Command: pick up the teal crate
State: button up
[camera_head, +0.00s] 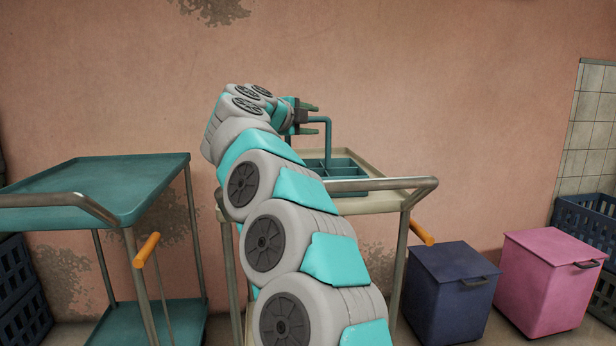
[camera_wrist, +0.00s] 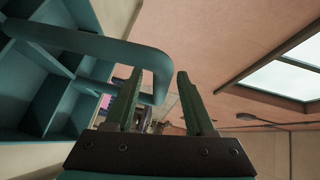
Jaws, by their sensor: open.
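The teal crate (camera_head: 343,172) stands on the cream cart, partly hidden by my arm. It has several compartments and a tall bar handle (camera_head: 328,143) rising above it. My gripper (camera_head: 311,118) is open and empty, level with the top of the handle, with its fingers pointing right. In the wrist view the crate (camera_wrist: 50,100) fills the left side. Its handle (camera_wrist: 100,46) bends round near the left fingertip, and its end bar shows between the fingers of my gripper (camera_wrist: 158,74). I cannot tell whether the handle touches a finger.
The cream cart (camera_head: 384,204) has a metal push bar and an orange grip at its right. A teal cart (camera_head: 110,185) stands left. A navy bin (camera_head: 452,290) and a pink bin (camera_head: 550,280) stand on the floor at right. A wall is close behind.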

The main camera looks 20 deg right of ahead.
jog(key=shift+x, duration=1)
grip_shut()
dwell(0.7)
